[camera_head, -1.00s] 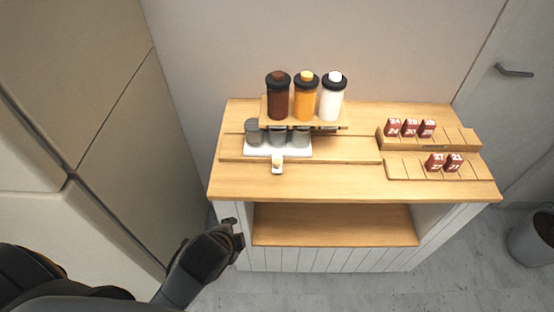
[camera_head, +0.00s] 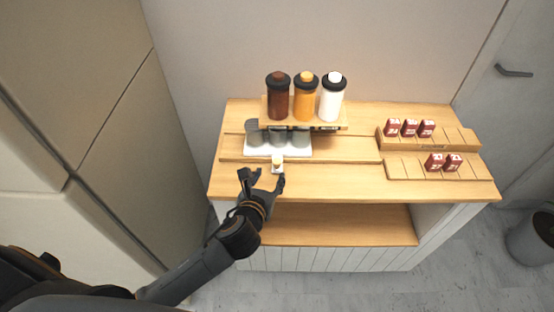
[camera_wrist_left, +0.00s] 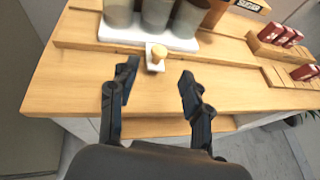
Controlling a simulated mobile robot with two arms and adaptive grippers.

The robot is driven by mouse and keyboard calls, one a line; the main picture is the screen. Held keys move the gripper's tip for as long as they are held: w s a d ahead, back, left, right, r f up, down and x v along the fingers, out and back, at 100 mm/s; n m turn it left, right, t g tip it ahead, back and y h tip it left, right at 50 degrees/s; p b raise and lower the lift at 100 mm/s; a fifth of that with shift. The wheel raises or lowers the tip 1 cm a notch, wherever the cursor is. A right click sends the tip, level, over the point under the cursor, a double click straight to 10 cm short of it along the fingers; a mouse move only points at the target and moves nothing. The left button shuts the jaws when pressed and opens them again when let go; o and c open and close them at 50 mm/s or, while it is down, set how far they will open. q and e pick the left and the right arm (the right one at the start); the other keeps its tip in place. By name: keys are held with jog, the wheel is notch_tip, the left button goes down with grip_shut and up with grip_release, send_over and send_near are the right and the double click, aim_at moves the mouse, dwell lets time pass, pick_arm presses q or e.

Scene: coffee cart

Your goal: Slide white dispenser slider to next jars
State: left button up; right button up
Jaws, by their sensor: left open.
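The white dispenser slider (camera_head: 300,153) sits on the wooden cart's left side, in a track, with several grey cups on it. Its small wooden-topped knob (camera_head: 278,161) sticks out at the front. In the left wrist view the slider (camera_wrist_left: 130,36) and knob (camera_wrist_left: 158,53) show ahead of the fingers. Three jars, brown (camera_head: 278,98), orange (camera_head: 305,98) and white (camera_head: 332,99), stand on a raised shelf above the slider. My left gripper (camera_head: 262,178) is open and empty, just in front of the knob, apart from it. My right gripper is not in view.
Two stepped wooden racks (camera_head: 465,139) with red labelled capsules (camera_head: 411,128) stand at the cart's right. The track right of the slider (camera_head: 350,150) is clear. An open lower shelf (camera_head: 335,224) lies below the top. A bin (camera_head: 532,237) stands at far right.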

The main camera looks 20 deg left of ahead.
aim_at(277, 161)
pick_arm(q)
jog(key=x, duration=1)
jog(key=shift+f, duration=0.1)
grip_shut()
